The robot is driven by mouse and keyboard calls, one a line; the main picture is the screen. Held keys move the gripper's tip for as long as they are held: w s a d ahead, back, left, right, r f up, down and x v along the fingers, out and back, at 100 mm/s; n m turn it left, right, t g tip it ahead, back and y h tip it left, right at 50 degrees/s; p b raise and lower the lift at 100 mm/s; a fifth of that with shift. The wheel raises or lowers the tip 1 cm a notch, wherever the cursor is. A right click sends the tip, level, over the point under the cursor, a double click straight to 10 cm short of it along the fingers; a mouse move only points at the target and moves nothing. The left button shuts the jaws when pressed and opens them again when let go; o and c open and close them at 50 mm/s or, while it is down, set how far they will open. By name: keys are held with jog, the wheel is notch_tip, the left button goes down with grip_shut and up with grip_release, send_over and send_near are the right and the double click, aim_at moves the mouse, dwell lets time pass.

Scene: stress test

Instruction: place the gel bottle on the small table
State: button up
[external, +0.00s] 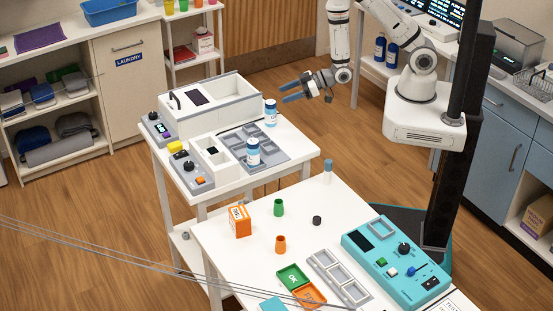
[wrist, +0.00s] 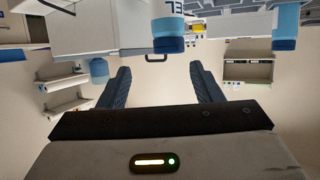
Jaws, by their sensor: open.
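A white bottle with a blue cap and blue band (external: 270,113) stands upright near the back right corner of a white table (external: 300,150). In the wrist view, which appears upside down, a bottle (wrist: 168,28) shows part of a label ending in "EL"; it seems to be this one. A similar bottle (external: 253,152) stands on the grey tray, and a second bottle also shows in the wrist view (wrist: 286,25). My gripper (external: 280,92) is open and empty, above and behind the first bottle, apart from it. It also shows in the wrist view (wrist: 160,75).
White device boxes (external: 215,100) fill the table's back and left. The grey slotted tray (external: 275,152) takes up its middle. A second white table (external: 225,255) in front holds cups, an orange box (external: 239,221), small trays and a teal device (external: 395,262).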

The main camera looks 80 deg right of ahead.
jog(key=s+d+r+m+g+h, duration=0.1)
jog(key=d+r+g+h, duration=0.1)
jog(key=d+r, duration=0.35)
jog(key=s+d+r+m+g+h, duration=0.1)
jog(key=s+d+r+h, duration=0.1)
jog(key=r, duration=0.6)
jog(key=s+d+r+g, duration=0.1)
jog(key=s+r+g, duration=0.1)
jog(key=s, duration=0.4)
jog(key=s+d+r+m+g, duration=0.1)
jog(key=s+d+r, duration=0.1)
jog(key=s+r, duration=0.3)
jog(key=s+d+r+m+g+h, duration=0.1)
jog(key=s+r, duration=0.3)
jog(key=s, duration=0.5)
jog(key=shift+d+g, duration=0.25)
jog(key=shift+g, duration=0.55)
